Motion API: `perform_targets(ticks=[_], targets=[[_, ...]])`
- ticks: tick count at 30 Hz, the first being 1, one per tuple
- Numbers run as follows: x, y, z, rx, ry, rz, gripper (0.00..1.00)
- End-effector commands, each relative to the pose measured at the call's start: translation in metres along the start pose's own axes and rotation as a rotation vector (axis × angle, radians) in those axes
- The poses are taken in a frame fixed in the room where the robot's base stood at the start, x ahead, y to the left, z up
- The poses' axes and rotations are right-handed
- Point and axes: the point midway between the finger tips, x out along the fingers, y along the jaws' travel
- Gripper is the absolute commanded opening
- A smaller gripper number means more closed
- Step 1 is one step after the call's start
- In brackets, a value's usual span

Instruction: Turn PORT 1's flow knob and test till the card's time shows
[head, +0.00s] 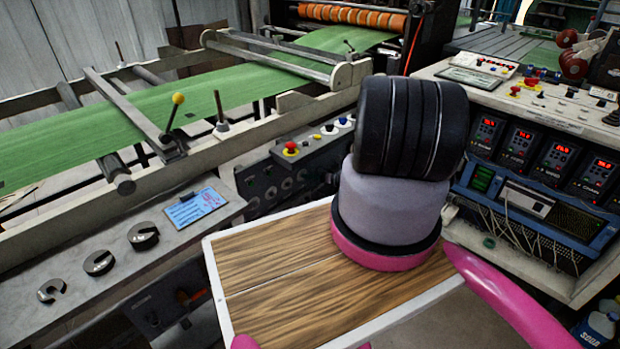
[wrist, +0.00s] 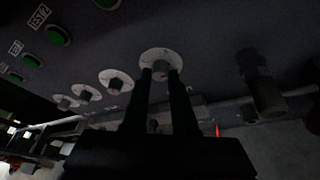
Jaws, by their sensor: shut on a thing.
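In the wrist view my gripper (wrist: 161,75) is shut on a dark knob (wrist: 160,66) with a round white dial, the nearest in a row of similar knobs. The fingers cover part of it, and its pointer and marks cannot be read. Green buttons run along the panel; one green button (wrist: 59,36) has a TEST 2 label beside it. Another green button (wrist: 108,3), nearer the held knob, is cut by the top edge. In the head view a card (head: 195,207) with blue print and reddish marks lies on the grey ledge; its writing is too small to read. My gripper is hidden there.
A dark cylindrical fitting (wrist: 262,88) sticks out right of the held knob. Several slotted dark weights (head: 99,262) lie on the ledge. A green web (head: 110,120) crosses the machine behind. A control console (head: 530,190) with red displays stands at right.

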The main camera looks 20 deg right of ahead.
Motion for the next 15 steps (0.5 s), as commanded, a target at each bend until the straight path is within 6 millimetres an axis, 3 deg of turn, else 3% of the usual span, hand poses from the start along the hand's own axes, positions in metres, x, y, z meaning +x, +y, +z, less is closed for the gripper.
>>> perform_targets(ticks=[4,5,6,7,15], targets=[[-0.0008,-0.0010,0.0007,-0.001,-0.001,-0.002,0.00],[-0.0008,-0.0010,0.0007,-0.001,-0.001,-0.002,0.33],[-0.0008,-0.0010,0.0006,-0.001,-0.001,-0.002,0.49],[-0.0007,-0.0009,0.0006,-0.001,-0.001,-0.002,0.56],[-0.0004,-0.0004,0.0003,-0.001,-0.001,-0.001,0.56]])
